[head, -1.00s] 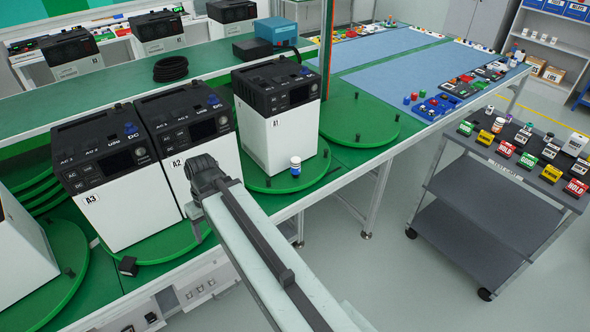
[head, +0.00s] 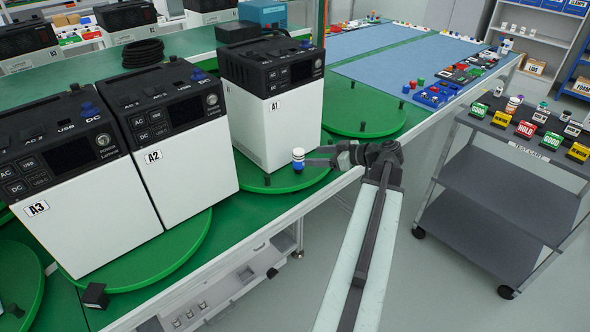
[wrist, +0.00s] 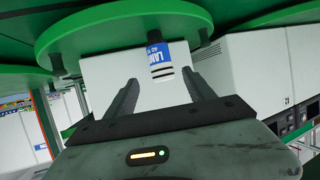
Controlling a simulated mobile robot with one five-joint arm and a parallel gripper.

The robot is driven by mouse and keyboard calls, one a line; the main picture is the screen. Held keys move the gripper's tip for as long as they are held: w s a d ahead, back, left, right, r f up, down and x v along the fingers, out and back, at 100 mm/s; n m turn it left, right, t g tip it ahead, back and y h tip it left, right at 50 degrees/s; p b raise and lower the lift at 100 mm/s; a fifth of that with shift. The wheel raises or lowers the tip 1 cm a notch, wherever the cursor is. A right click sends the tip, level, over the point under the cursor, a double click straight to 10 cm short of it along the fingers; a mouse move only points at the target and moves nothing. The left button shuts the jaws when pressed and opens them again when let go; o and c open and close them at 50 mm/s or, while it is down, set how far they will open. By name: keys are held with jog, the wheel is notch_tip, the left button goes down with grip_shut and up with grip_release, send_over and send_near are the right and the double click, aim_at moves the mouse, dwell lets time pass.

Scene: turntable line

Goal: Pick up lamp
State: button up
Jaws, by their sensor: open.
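The lamp is a small blue and white cylinder (head: 298,159) with a lettered label. It stands upright on the green turntable (head: 285,182) in front of the A1 unit (head: 290,125). In the wrist view, which looks upside down, the lamp (wrist: 160,62) lies in line with the gap between my fingers, around or just beyond the fingertips. My gripper (head: 312,160) is open and reaches in from the right, close beside the lamp. It also shows in the wrist view (wrist: 160,78), with both fingers apart and nothing held. Contact with the lamp cannot be told.
Units A2 (head: 185,155) and A3 (head: 85,205) stand to the left on another turntable. A small black block (head: 95,295) sits near the front edge. An empty green turntable (head: 365,108) is behind right. A grey test cart (head: 500,190) stands right, with clear floor between.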

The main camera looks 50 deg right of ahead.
aim_at(299, 155)
jog(key=b+x, duration=0.2)
jog(key=x, duration=0.6)
jog(key=shift+a+r+b, duration=0.1)
jog(key=shift+a+b, duration=0.1)
jog(key=shift+b, duration=0.15)
jog(key=shift+s, duration=0.1)
grip_shut()
jog(key=shift+r, duration=0.1)
notch_tip(299, 155, up, 4)
jog(key=p, duration=0.4)
jog(key=s+d, duration=0.3)
jog(key=s, duration=0.4)
jog(key=s+d+p, duration=0.1)
jog(key=s+d, duration=0.2)
jog(key=s, duration=0.4)
jog(key=shift+s+d+r, duration=0.3)
jog(key=shift+d+r, duration=0.05)
jog(key=shift+r, duration=0.1)
